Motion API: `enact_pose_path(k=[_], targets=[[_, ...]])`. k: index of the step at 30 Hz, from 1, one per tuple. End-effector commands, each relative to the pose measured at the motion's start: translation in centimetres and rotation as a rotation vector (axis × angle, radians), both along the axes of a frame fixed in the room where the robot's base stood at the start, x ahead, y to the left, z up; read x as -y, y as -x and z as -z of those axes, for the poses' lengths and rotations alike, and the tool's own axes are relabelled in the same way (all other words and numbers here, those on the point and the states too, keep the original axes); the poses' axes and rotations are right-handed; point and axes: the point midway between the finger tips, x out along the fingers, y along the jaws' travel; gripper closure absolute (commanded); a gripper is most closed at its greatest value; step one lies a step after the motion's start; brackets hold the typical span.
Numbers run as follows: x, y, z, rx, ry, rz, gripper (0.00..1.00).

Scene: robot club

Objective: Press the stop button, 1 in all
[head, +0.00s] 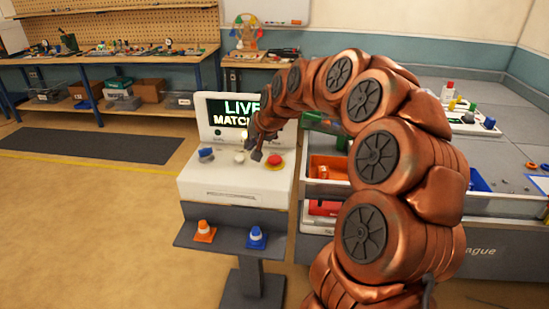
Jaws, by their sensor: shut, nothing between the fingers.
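A white control console (230,188) stands on a dark pedestal. A pale button (239,158) sits in the middle and a blue one (206,153) at the left. My arm reaches in from the right. My gripper (256,157) is shut and empty, pointing down over the console top between the pale button and the red button. I cannot tell whether it touches the console.
An upright screen (222,112) reading "LIVE MATCH" backs the console. A grey workbench (518,215) with drawers is close on the right. Floor at left is clear around a dark mat (90,146).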

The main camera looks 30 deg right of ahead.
Motion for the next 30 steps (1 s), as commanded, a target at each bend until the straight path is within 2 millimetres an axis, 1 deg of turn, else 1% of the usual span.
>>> enact_pose_path(k=[1, 3, 4, 6, 10, 12, 15, 25, 30], targets=[[2.3, -1.2, 0.0, 0.027, -0.011, 0.05, 1.0], [5.1, -2.6, 0.0, 0.061, -0.018, 0.11, 1.0], [6.2, -3.0, 0.0, 0.074, -0.02, 0.132, 1.0], [8.3, -3.7, 0.0, 0.1, -0.025, 0.177, 1.0], [10.9, -4.5, 0.1, 0.128, -0.027, 0.228, 1.0], [11.5, -4.6, 0.1, 0.135, -0.027, 0.241, 1.0], [11.8, -4.7, 0.1, 0.14, -0.028, 0.247, 1.0], [11.7, -4.7, 0.2, 0.138, -0.027, 0.245, 1.0], [11.7, -4.6, 0.8, 0.136, -0.029, 0.244, 1.0]])
